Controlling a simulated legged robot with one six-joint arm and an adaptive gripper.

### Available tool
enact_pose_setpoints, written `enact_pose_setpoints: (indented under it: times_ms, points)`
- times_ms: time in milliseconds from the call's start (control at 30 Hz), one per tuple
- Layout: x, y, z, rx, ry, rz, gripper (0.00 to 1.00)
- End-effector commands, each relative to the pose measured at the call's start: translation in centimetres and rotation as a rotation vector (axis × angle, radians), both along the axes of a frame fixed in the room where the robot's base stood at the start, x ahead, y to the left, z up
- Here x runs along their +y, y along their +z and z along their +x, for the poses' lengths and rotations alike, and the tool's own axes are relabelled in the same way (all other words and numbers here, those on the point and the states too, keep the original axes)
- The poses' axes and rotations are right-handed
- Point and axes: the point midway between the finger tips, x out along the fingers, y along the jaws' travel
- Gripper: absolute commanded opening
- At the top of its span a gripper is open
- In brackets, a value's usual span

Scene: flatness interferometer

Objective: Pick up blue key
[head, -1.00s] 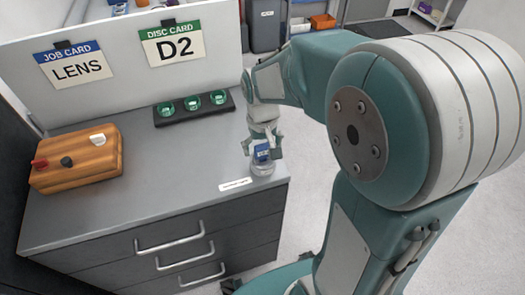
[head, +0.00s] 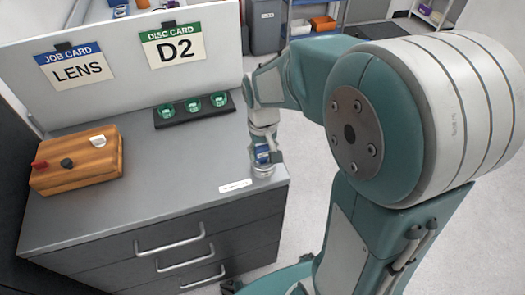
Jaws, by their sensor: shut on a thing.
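The blue key (head: 262,153) stands upright at the front right corner of the grey worktop, on a small round pale base (head: 262,171). My gripper (head: 264,156) points down over it, and its fingers are closed around the key. The key's blue face shows between the fingers. The fingers hide its sides, and I cannot tell whether it has left the base.
A wooden block (head: 77,165) with red, dark and white knobs sits at the left. A black rack (head: 193,111) holds green glass discs at the back. A small white label (head: 235,186) lies left of the base. The middle of the worktop (head: 165,175) is clear.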

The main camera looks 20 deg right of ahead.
Motion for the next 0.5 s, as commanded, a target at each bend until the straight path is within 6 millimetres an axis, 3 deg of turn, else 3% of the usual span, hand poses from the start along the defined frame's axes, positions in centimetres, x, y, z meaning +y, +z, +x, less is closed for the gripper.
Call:
enact_pose_setpoints:
  times_ms: [200, 500]
  points:
    - [0.0, 2.9, 0.1, -0.008, 0.000, 0.000, 0.06]
    - [0.0, 6.8, -3.2, -0.008, 0.000, 0.000, 0.06]
